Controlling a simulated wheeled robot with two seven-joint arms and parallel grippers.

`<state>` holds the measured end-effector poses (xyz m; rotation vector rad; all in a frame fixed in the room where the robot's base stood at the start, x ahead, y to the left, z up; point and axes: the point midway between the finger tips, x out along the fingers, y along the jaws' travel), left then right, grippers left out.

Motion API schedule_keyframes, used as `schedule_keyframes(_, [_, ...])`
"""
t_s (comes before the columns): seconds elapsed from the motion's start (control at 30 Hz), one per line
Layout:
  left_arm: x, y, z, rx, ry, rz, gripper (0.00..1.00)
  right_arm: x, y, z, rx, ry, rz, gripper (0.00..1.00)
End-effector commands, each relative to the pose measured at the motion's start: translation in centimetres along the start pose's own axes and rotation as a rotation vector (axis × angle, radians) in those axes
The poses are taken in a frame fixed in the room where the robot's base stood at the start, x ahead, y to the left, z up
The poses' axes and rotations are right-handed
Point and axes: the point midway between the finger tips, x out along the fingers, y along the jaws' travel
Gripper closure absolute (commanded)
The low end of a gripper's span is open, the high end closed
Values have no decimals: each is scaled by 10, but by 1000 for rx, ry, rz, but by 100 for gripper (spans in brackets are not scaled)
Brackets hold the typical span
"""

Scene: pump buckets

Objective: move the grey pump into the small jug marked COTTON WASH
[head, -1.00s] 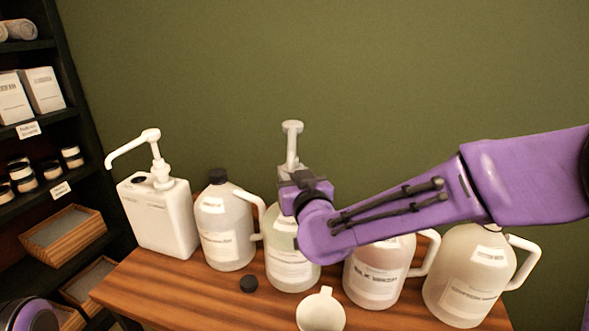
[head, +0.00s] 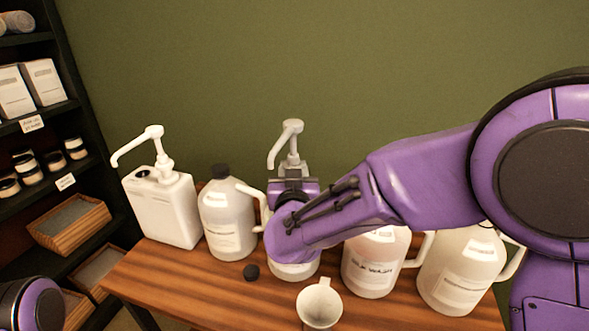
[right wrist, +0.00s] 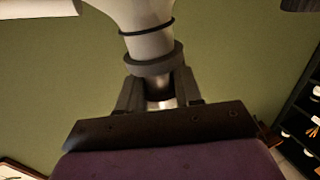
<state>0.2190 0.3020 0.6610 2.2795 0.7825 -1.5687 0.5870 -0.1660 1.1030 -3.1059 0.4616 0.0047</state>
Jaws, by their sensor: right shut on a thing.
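The grey pump (head: 290,136) stands upright in the middle of the head view, its spout pointing left and down. My right gripper (head: 294,182) is shut on the pump below its head. The right wrist view shows the pump's collar (right wrist: 153,65) between the fingers (right wrist: 158,92). Pump and gripper are over a translucent jug (head: 294,271) that my arm mostly hides. Whether the pump's lower end is inside that jug is hidden. I cannot read COTTON WASH on any label; the jug to the right (head: 372,250) seems to read SILK WASH. My left gripper is out of view.
A black-capped jug (head: 228,225) and a white canister (head: 160,210) with a white pump (head: 160,150) stand left. A large jug (head: 455,275) stands far right. A black cap (head: 251,272) and a white funnel (head: 319,305) lie in front on the wooden table (head: 190,285).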

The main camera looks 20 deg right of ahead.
Motion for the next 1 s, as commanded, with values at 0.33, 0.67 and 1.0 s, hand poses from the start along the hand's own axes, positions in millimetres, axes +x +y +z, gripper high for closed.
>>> schedule_keyframes(0.33, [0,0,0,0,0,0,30,0,0,0,0,0,-1,36])
schedule_keyframes(0.67, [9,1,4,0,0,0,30,-47,0,1,-1,3,-4,36])
schedule_keyframes(1.0, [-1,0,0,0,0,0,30,-105,0,-1,0,-1,-2,36])
